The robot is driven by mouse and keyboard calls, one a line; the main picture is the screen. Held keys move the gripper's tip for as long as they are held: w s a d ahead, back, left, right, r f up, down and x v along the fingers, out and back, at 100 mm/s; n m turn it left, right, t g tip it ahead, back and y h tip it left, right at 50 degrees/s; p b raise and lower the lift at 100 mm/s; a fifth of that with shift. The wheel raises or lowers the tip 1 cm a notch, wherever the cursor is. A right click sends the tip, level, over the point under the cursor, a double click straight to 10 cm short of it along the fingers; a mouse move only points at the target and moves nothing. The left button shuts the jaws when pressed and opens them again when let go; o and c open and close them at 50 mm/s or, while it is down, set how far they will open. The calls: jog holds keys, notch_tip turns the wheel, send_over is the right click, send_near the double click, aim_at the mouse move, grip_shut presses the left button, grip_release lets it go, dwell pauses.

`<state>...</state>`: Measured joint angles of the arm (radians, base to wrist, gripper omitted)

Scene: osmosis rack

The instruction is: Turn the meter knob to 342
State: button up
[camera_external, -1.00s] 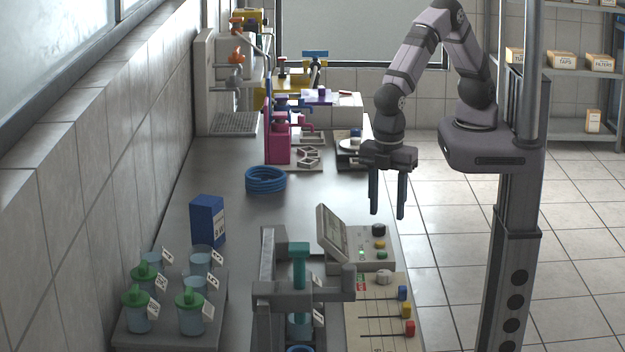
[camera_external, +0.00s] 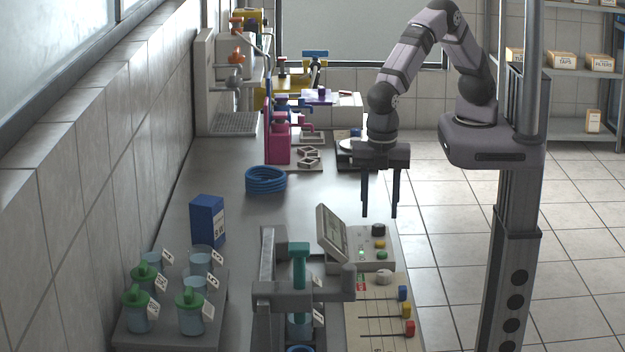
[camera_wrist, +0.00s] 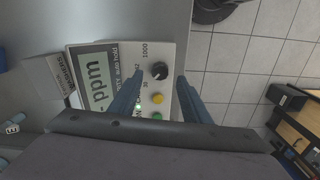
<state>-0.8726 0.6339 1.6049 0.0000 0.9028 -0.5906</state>
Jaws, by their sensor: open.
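The meter (camera_external: 354,242) is a light grey box with a tilted display, on the right side of the bench. Its black knob (camera_external: 378,230) sits at the back right of the panel. In the wrist view the knob (camera_wrist: 159,71) shows between my fingers, beyond their tips, with printed scale numbers beside it. The display (camera_wrist: 97,76) reads "- ppm". My gripper (camera_external: 379,215) is open and empty, pointing down, above and a little behind the knob and apart from it. It also shows in the wrist view (camera_wrist: 160,80).
Yellow (camera_wrist: 157,99) and green (camera_wrist: 157,116) buttons sit close to the knob. A panel with sliders (camera_external: 384,318) and a clamp-like stand (camera_external: 300,290) are in front. A blue hose coil (camera_external: 266,180) and blue box (camera_external: 207,220) lie left. Bench around the coil is clear.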

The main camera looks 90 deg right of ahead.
aim_at(378, 225)
jog(key=shift+f+p, duration=0.45)
jog(key=shift+f, duration=1.45)
jog(key=c, duration=1)
jog(key=shift+c, duration=0.2)
jog(key=shift+m, duration=0.3)
jog(key=m, duration=0.9)
jog(key=shift+r+b, duration=0.1)
jog(key=shift+b, duration=0.25)
jog(key=shift+w, duration=0.1)
